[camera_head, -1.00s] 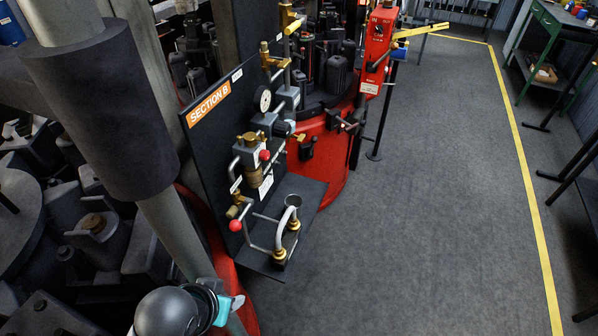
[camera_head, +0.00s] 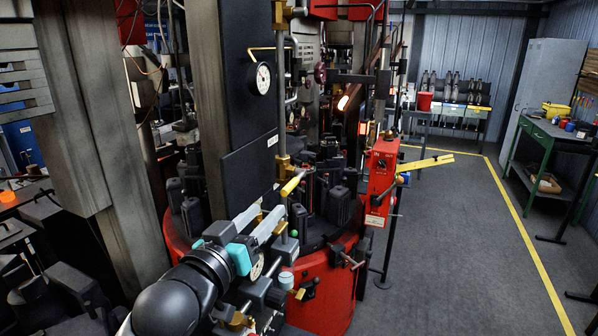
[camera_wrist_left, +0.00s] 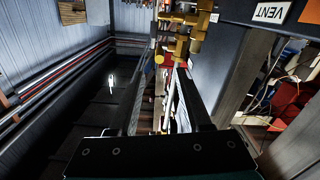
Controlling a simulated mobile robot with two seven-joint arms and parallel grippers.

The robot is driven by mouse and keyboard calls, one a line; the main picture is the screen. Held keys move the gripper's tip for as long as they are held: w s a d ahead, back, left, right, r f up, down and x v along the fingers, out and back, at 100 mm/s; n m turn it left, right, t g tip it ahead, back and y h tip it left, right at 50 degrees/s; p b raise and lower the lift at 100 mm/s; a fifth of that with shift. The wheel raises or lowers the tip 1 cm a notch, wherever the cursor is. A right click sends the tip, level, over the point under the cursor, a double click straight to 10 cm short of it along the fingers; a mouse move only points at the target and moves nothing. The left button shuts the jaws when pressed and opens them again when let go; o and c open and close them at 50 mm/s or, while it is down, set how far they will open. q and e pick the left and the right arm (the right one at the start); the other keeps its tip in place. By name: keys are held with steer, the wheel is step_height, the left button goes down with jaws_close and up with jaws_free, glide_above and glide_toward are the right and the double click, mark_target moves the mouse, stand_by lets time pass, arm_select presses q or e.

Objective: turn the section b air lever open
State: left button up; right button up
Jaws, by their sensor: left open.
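The yellow lever handle (camera_head: 292,184) sits on a brass valve (camera_head: 281,166) on a vertical pipe beside the dark Section B panel (camera_head: 248,180). The handle slants up to the right. My left gripper (camera_head: 272,211) is open, its two fingers pointing up and right just below and left of the valve. It looks empty and apart from the handle. In the left wrist view, brass and yellow valve parts (camera_wrist_left: 183,45) show beyond the fingertips (camera_wrist_left: 165,66). Which yellow part there is the handle is hard to tell. My right gripper is out of view.
A round gauge (camera_head: 263,78) is on the panel above. Pipes and fittings crowd below my gripper. The grey floor (camera_head: 450,240) is clear.

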mark_target(293, 180)
arm_select(q)
steer(key=x, duration=0.2)
steer(key=shift+w+d+r+p, duration=0.15)
steer(key=shift+w+d+p, duration=0.05)
steer(key=shift+w+p, duration=0.15)
steer(key=p+x, duration=0.1)
steer(key=x, duration=0.9)
steer(key=shift+x, duration=0.9)
steer(key=shift+w, duration=0.15)
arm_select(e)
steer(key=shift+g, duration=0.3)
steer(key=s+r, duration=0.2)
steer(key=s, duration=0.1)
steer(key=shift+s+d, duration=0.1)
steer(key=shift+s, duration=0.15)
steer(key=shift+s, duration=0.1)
arm_select(q)
jaws_close()
steer(key=shift+f, duration=0.2)
